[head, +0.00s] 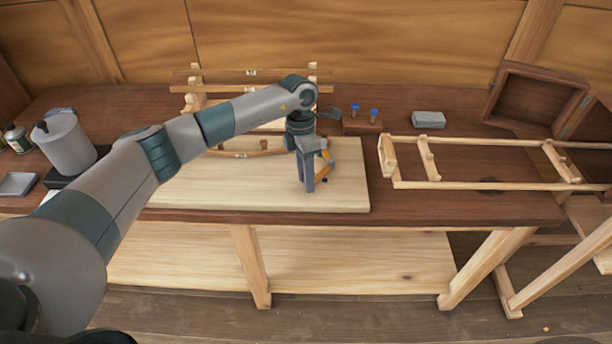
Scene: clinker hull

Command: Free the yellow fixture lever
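The yellow fixture lever (325,167) shows as a small orange-yellow piece over the right part of the pale board, partly hidden by my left gripper. My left gripper (311,184) points down right in front of the lever, with its fingers close to it. I cannot tell whether the fingers touch the lever or are closed around it. A curved wooden strip (240,154) with small pegs lies on the board, its right end running behind the gripper. My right gripper is not in view.
The pale board (220,190) lies on a dark wooden bench. A rack of wooden strips (250,72) stands at the back. Blue-topped pegs (373,113) stand in a block, with a grey block (428,119) beside it. A wooden ladder-like frame (480,185) lies right; a grey pot (65,143) stands left.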

